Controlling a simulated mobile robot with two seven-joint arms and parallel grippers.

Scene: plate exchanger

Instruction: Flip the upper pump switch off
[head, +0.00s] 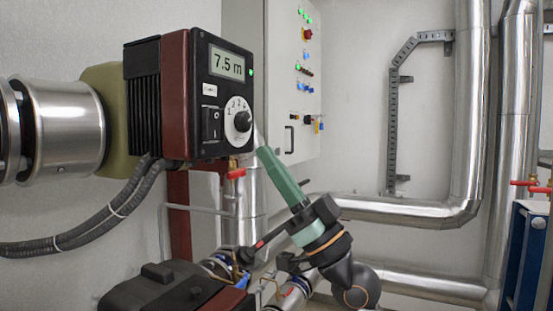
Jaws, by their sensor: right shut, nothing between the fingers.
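The upper pump (176,95) is a dark red and black box on the left, with a lit display (227,65) reading 7.5 m and a green light. Its black rocker switch (211,124) sits low on the front face, left of the round white dial (238,120). I cannot tell which side of the rocker is pressed. My right gripper (259,143) is shut and empty, its tip just right of and below the dial. It appears apart from the switch. My left gripper is not in view.
A red-handled valve (236,173) hangs below the pump. A second dark pump (165,290) is at the bottom left. Grey cables (95,225) run left. A control cabinet (295,85) and silver pipes (400,208) stand behind. The space before the pump's face looks clear.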

